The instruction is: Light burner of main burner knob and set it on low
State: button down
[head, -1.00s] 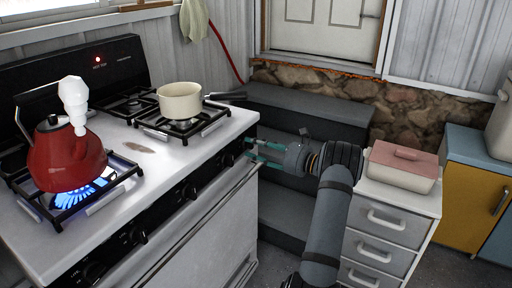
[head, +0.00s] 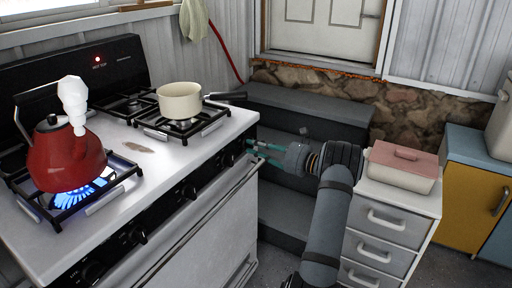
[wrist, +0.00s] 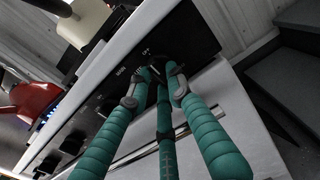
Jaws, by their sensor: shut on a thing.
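The stove (head: 145,148) has a black front panel with a row of black knobs. My gripper (head: 250,150) is at the right end of this panel, its teal fingers reaching in from the right. In the wrist view, my gripper (wrist: 164,72) has its fingertips closed on a dark knob (wrist: 160,75) near the "OFF" marking; the fingers hide most of that knob. Other knobs (head: 190,192) show further left along the panel. A blue flame (head: 75,192) burns under the red kettle (head: 68,155) on the front left burner. No flame is visible under the cream pot (head: 180,101).
The oven door handle (head: 205,212) runs below the knobs, close to my gripper. A white drawer cabinet (head: 385,235) with a pink-lidded dish (head: 403,165) stands right of my arm. Grey steps (head: 300,110) lie behind my gripper.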

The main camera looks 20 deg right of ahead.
jog(key=shift+f+b, duration=0.15)
jog(key=shift+b, duration=0.2)
jog(key=n+b, duration=0.1)
jog(key=b, duration=0.1)
jog(key=n+b, duration=0.1)
jog(key=n, duration=0.1)
jog(key=shift+f+b, duration=0.25)
jog(key=shift+b, duration=0.1)
jog(key=n+b, duration=0.3)
jog(key=shift+d+f, duration=0.1)
jog(key=n+b, duration=0.3)
jog(key=b, duration=0.1)
jog(key=shift+w, duration=0.1)
jog(key=shift+d+r+n+b, duration=0.1)
jog(key=shift+r+n+b, duration=0.1)
jog(key=shift+n+b, duration=0.7)
jog(key=shift+r, duration=0.1)
jog(key=c, duration=1.6)
grip_release()
jog(key=shift+o, duration=0.2)
